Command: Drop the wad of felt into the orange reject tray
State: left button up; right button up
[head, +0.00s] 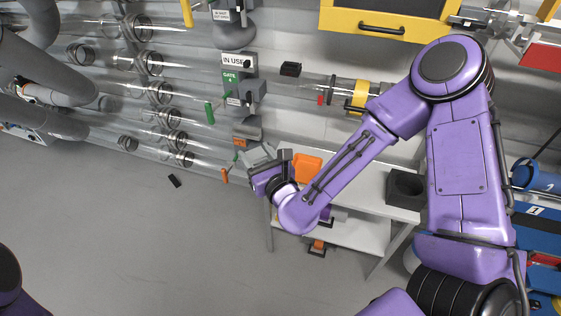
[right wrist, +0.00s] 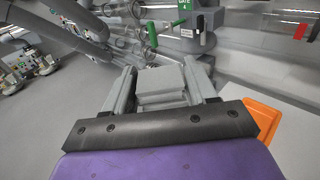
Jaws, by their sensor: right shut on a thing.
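The orange reject tray (head: 307,168) sits on a white table, just right of my right gripper (head: 262,157) in the head view. It also shows in the right wrist view (right wrist: 268,118), partly hidden behind the gripper body. My right gripper (right wrist: 162,76) is shut on a pale grey, blocky thing between its fingers, which looks like the wad of felt (right wrist: 163,88). The gripper is beside the tray, towards the tubes, not over it. In the head view the wad cannot be told apart from the fingers. My left gripper is out of view.
Clear tubes (head: 110,80) run along the wall on the left. A gate post with an "IN USE" sign (head: 234,62) stands behind my right gripper. A dark open box (head: 405,188) is on the white table (head: 352,186). A small black piece (head: 174,181) lies on the floor.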

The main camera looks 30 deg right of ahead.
aim_at(305, 171)
jog(key=z, duration=0.4)
jog(key=i, duration=0.9)
jog(key=z, duration=0.65)
